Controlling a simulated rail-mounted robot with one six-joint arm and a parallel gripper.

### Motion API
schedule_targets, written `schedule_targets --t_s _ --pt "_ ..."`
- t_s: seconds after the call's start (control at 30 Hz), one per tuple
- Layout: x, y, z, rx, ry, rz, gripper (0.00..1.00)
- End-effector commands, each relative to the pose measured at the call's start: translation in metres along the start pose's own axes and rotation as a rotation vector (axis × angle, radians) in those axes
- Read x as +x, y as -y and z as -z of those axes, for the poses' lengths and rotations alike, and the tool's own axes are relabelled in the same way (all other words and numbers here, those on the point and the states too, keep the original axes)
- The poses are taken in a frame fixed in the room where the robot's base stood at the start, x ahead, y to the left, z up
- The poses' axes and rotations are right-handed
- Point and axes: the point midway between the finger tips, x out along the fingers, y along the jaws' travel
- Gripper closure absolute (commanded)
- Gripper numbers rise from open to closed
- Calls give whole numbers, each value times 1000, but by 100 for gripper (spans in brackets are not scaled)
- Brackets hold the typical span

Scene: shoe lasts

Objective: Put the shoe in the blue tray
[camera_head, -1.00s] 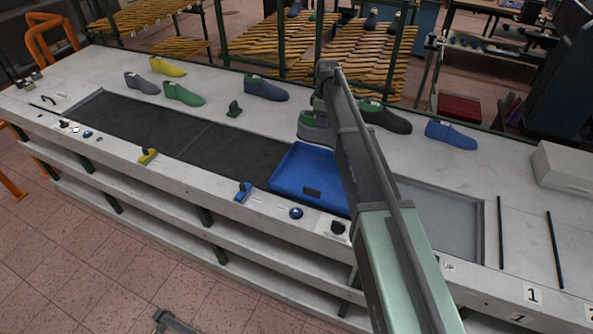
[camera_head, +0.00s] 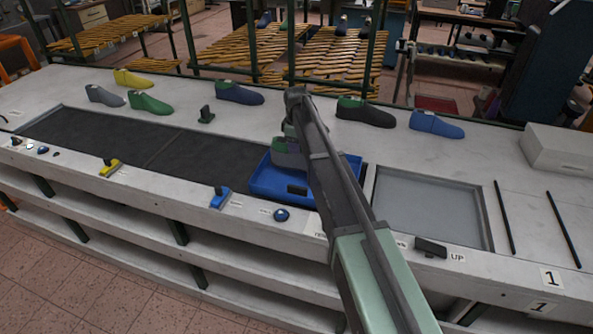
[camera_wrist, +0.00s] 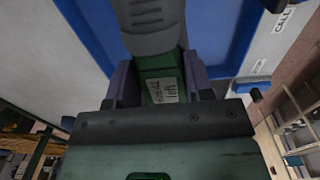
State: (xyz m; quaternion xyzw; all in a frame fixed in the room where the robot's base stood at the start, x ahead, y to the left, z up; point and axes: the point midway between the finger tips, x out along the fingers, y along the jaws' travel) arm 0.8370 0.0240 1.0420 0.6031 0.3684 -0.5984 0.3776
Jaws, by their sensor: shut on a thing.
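The blue tray (camera_head: 262,184) sits on the bench at the right end of the dark belt. A grey shoe with a green top (camera_head: 287,153) is over the tray's inside, partly hidden behind my arm. In the wrist view the grey shoe (camera_wrist: 152,38) points away, with its green, labelled top (camera_wrist: 160,85) between the fingers. My gripper (camera_wrist: 160,82) is shut on this shoe. The blue tray (camera_wrist: 215,35) shows below and around it in the wrist view. I cannot tell whether the shoe touches the tray floor.
Several other shoes stand along the back of the bench, among them a black one (camera_head: 365,112) and a blue one (camera_head: 437,125). A grey recessed panel (camera_head: 430,205) lies right of the tray. A white box (camera_head: 560,150) stands at the far right.

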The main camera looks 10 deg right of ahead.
Motion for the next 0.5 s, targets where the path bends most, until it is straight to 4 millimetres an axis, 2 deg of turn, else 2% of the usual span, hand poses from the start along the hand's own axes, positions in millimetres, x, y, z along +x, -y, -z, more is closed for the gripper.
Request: schedule_targets --t_s 0.03,0.17,0.4,0.5 --pt "8 0 0 0 0 0 100" --pt "6 0 0 0 0 0 100" --pt "49 1 0 0 0 0 100" --pt "49 1 0 0 0 0 100"
